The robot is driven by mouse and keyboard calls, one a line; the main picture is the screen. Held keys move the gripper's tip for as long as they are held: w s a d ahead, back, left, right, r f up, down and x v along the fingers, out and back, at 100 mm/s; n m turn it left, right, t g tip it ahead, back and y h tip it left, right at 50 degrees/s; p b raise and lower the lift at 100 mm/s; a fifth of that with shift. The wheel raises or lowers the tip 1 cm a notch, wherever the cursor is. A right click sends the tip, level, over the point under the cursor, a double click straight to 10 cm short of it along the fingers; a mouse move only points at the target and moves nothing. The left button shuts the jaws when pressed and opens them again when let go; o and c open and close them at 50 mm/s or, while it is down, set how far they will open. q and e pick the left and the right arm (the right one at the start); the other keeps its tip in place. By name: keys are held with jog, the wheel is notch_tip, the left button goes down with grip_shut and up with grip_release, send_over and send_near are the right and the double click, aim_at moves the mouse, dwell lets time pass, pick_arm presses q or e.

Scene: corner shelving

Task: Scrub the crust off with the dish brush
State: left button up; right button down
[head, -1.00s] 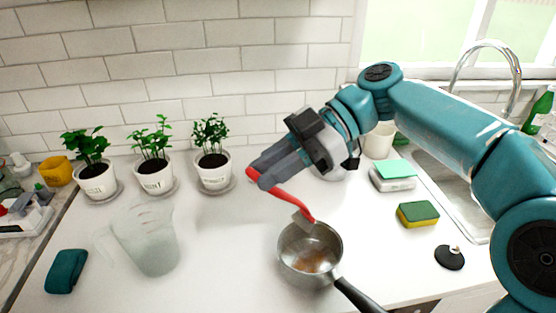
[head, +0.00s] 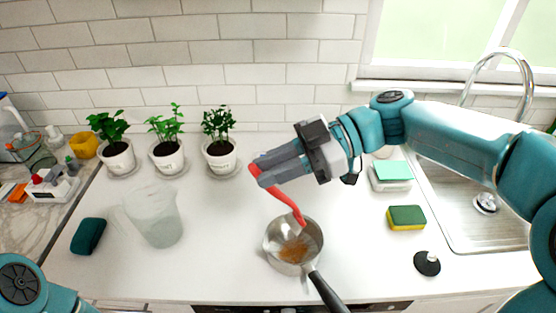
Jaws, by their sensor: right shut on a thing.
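My right gripper (head: 262,177) is shut on the upper end of a red dish brush (head: 287,203). The brush slants down to the right, and its head end is at the far inner side of a steel saucepan (head: 268,247). I cannot tell if the bristles touch the pan. A brown crust (head: 295,250) shows on the pan's bottom. The pan's black handle (head: 326,292) points toward the counter's front edge. My left arm shows only as a link at the bottom left; its gripper is out of view.
Three potted plants (head: 168,158) line the wall. A green-yellow sponge (head: 406,218), a black stopper (head: 427,263) and a soap box (head: 390,177) stand right, before the sink (head: 470,215).

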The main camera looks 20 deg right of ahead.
jog(key=shift+d+f, duration=0.1)
jog(key=shift+f, duration=0.45)
notch_tip(320, 180, down, 6)
jog(key=b, duration=0.4)
jog(key=shift+f, duration=0.2)
jog(key=shift+f+b, duration=0.45)
jog(key=shift+b, duration=0.35)
jog(key=shift+f+b, duration=0.9)
jog(key=shift+b, duration=0.45)
jog(key=shift+w, duration=0.1)
